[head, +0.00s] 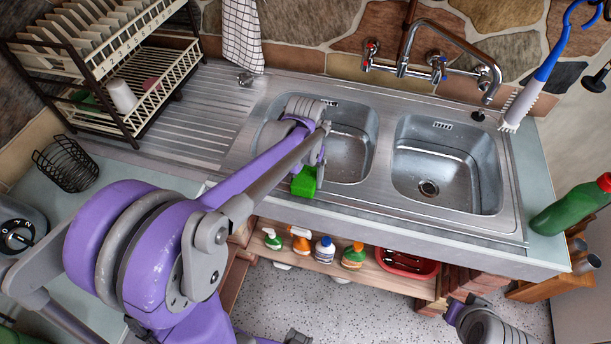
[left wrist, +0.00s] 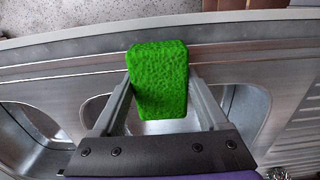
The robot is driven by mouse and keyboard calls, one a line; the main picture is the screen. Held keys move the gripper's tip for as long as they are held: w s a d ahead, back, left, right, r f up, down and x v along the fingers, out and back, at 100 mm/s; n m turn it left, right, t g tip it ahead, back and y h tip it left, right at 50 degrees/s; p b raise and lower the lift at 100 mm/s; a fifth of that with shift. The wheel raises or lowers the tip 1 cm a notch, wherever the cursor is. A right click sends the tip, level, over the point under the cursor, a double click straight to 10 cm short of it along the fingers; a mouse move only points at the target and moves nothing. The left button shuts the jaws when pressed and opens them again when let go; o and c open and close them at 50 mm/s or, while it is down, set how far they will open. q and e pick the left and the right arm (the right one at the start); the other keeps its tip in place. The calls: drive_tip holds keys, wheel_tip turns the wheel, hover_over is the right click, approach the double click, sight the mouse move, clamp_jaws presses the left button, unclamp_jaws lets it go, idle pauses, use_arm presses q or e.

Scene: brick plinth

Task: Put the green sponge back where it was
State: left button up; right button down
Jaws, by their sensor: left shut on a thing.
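The green sponge (head: 304,182) is held in my left gripper (head: 310,170), above the front rim of the left sink basin (head: 352,142) in the head view. In the left wrist view the sponge (left wrist: 158,80) stands lengthwise between the two fingers, which press on its sides. The steel sink rim lies beyond it. Whether the sponge touches the rim is not clear.
A dish rack (head: 120,60) stands at the left on the ridged drainboard (head: 195,125). The tap (head: 445,40) rises behind the right basin (head: 450,165). A green bottle (head: 570,208) and white-bristled brush (head: 520,105) are at the right. Several bottles stand on the shelf (head: 405,285) below.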

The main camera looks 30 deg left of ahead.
sight(305, 176)
use_arm(q)
drive_tip(key=shift+s+f, duration=0.1)
drive_tip(key=shift+f, duration=0.25)
drive_tip(key=o, duration=1.1)
drive_tip(key=shift+r, duration=0.3)
wheel_tip(305, 176, up, 12)
drive_tip(key=p, duration=0.1)
drive_tip(key=s+d+f+m+t, duration=0.1)
drive_tip(key=s+d+f+t, duration=0.1)
drive_tip(key=s, duration=0.2)
drive_tip(key=s+d+f+m+t, duration=0.1)
drive_tip(key=s+d+f+t, duration=0.1)
drive_tip(key=s+f, duration=0.1)
drive_tip(key=s+d+f+t, duration=0.1)
drive_tip(key=s+d+f, duration=0.1)
drive_tip(key=s, duration=0.3)
drive_tip(key=shift+s+d+f+m+t, duration=0.35)
drive_tip(key=shift+s+f+m+t, duration=0.05)
drive_tip(key=shift+f, duration=0.2)
